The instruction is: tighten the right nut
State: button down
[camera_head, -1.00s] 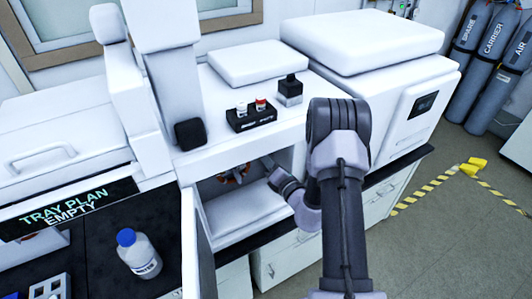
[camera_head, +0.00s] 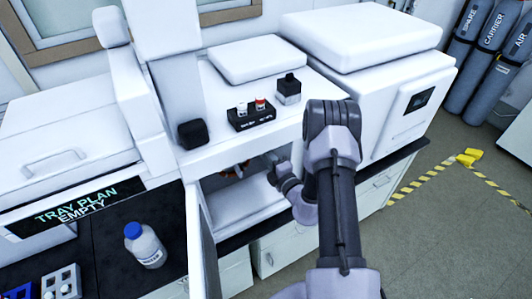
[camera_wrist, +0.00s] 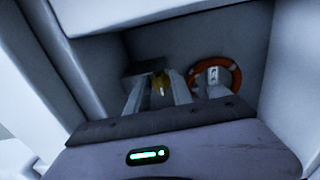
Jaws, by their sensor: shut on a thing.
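My gripper (camera_wrist: 158,92) reaches into the open compartment of the white instrument. Its two fingers are shut on a small brass-coloured nut (camera_wrist: 161,80) near the back wall in the wrist view. I cannot tell clearly from this view whether it is the right one. An orange ring (camera_wrist: 235,82) with a pale fitting (camera_wrist: 213,75) at its middle is to the right of the fingers, apart from them. In the head view my gripper (camera_head: 275,160) shows at the compartment opening, with its fingertips mostly hidden. The nut is hidden there.
The compartment's walls are close around my gripper. An open door (camera_head: 200,245) stands at its left. A blue-capped bottle (camera_head: 145,246) stands on the dark bench at left.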

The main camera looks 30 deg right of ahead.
dwell(0.5)
jog(key=c, duration=1.5)
grip_release()
jog(key=shift+s, duration=0.1)
jog(key=s+b, duration=0.1)
jog(key=s, duration=1.6)
jog(key=shift+s+d, duration=0.15)
jog(key=shift+d, duration=0.1)
